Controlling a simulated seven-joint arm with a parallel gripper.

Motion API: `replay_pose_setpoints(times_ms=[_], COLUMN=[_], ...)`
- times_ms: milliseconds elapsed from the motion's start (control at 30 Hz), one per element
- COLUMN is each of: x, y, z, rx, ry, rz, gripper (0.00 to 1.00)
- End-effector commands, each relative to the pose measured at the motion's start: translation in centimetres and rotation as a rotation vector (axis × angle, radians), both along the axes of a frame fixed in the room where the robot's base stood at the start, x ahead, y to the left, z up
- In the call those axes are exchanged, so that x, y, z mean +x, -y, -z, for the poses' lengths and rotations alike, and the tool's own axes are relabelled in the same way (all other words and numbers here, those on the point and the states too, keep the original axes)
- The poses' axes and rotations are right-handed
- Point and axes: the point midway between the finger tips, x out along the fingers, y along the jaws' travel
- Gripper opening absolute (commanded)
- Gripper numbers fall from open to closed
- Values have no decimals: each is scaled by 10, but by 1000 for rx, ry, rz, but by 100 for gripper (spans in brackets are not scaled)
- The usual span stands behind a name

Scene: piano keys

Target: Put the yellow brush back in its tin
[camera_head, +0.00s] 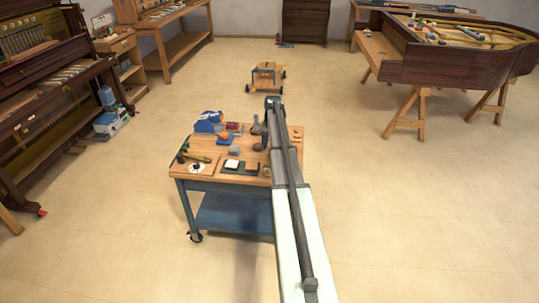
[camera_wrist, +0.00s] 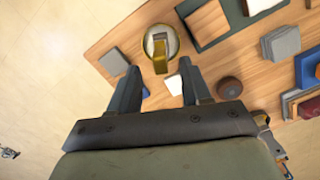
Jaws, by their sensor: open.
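A round tin (camera_wrist: 147,44) with a pale rim and dark inside stands near the table edge in the wrist view. The tin seems to be the small brassy shape (camera_head: 266,171) beside my arm in the head view. My gripper (camera_wrist: 160,88) is open, with nothing held between its fingers. The tin and yellow piece lie just beyond the fingertips in the picture. My arm partly hides this side of the table in the head view.
The wooden table (camera_head: 215,178) also holds a brown round disc (camera_wrist: 229,88), grey block (camera_wrist: 281,42), tray with a brown pad (camera_wrist: 206,23) and white piece (camera_wrist: 173,85). A yellowish stick (camera_head: 198,157) lies at the left. Open floor surrounds the table.

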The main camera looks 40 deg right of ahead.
Motion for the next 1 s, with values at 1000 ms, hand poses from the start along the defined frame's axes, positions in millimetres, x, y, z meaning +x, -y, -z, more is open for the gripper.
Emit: replay_pose_setpoints(times_ms=[1000], x=[-13], y=[-56], z=[7], rx=[24], ry=[-36], rz=[-99], gripper=[48])
